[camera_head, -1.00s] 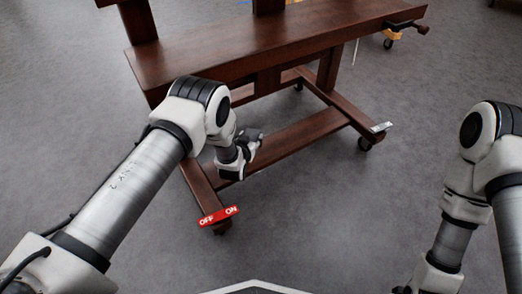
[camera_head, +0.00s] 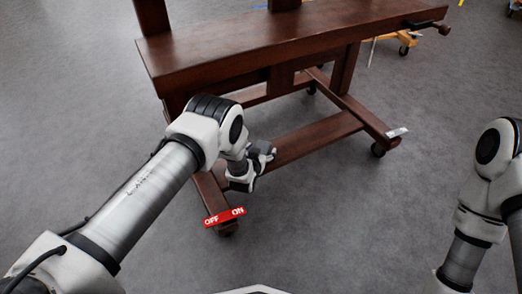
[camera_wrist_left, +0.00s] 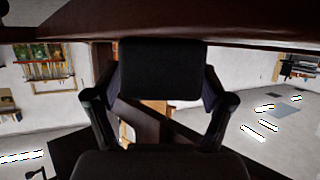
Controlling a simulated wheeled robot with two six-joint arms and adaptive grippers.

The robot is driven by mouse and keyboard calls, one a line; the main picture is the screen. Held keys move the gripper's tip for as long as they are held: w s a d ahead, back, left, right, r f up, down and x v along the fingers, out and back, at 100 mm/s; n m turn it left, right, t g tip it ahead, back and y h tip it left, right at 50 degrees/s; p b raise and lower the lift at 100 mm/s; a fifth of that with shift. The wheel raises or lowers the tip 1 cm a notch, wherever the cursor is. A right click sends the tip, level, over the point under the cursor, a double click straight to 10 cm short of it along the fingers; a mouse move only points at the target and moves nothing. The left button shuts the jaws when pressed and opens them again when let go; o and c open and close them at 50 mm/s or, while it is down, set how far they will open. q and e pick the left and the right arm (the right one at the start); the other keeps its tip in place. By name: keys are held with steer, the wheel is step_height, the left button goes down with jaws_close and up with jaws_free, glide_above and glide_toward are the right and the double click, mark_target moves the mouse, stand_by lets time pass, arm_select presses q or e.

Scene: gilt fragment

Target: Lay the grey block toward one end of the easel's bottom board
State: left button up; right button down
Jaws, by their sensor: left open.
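The dark wooden easel (camera_head: 285,48) stands ahead of me on casters. Its bottom board (camera_head: 318,137) runs low between the side feet. My left gripper (camera_head: 260,155) is at the left end of this board, partly hidden by its own wrist. My right gripper is outside the frame.
A red OFF/ON label (camera_head: 225,216) is on the easel's near left foot. A small white label (camera_head: 397,132) is on the right foot. The easel's thick upper ledge overhangs the bottom board. The grey floor (camera_head: 340,230) in front is clear.

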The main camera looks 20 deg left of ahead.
arm_select(q)
steer(key=shift+r, duration=0.1)
steer(key=shift+s+r+p, duration=0.2)
steer(key=shift+r+p, duration=0.05)
steer(key=shift+p, duration=0.2)
steer(key=p+v, duration=0.4)
steer(key=v, duration=0.2)
steer(key=shift+s+r, duration=0.1)
steer(key=shift+r, duration=0.15)
steer(key=shift+s, duration=0.3)
steer(key=shift+f, duration=0.1)
